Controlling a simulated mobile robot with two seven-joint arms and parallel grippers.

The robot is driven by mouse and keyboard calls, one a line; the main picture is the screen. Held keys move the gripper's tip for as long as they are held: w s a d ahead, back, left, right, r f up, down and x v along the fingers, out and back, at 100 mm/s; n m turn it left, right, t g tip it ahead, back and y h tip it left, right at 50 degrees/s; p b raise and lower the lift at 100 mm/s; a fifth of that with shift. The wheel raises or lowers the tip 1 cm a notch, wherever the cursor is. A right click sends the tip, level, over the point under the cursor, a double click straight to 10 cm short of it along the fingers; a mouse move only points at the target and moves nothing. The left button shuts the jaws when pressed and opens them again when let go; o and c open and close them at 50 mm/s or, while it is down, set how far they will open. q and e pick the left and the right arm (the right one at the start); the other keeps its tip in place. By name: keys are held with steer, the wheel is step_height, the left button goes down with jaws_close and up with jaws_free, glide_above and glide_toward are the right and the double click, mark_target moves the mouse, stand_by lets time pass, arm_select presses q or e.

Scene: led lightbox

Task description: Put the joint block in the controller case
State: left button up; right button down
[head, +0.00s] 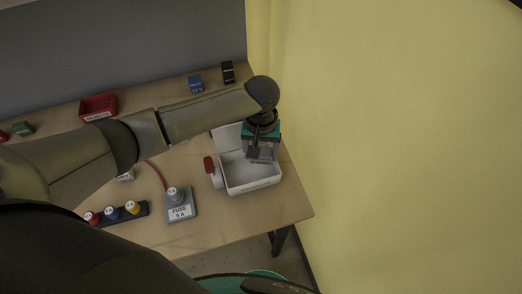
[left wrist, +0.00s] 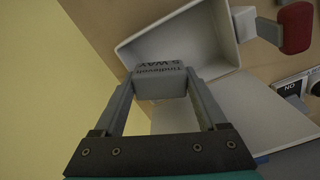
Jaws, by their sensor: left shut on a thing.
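The white controller case (head: 250,187) stands open near the right end of the table, and its open inside also shows in the left wrist view (left wrist: 205,28). The joint block (left wrist: 161,84) is a small grey block with dark lettering that includes "5 WAY". My left gripper (head: 261,154) is over the case; in the left wrist view its two fingers (left wrist: 160,90) are shut on the block's sides. The block appears at or above the case's opening; I cannot tell its exact height. In the head view the gripper largely hides it. My right gripper is not in view.
A red-ended part (head: 209,164) sticks out from the case's left side. A grey fuse unit (head: 180,208) and a dark strip with coloured caps (head: 112,218) lie to the left. A red bin (head: 98,106), blue block (head: 195,84) and black block (head: 228,72) are farther back. A yellow wall (head: 400,140) is close at right.

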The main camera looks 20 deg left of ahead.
arm_select(q)
steer(key=shift+f, duration=0.1)
steer(key=shift+f, duration=0.5)
steer(key=o, duration=1.3)
step_height(320, 180, up, 13)
steer(key=p, duration=0.1)
steer(key=shift+r, duration=0.15)
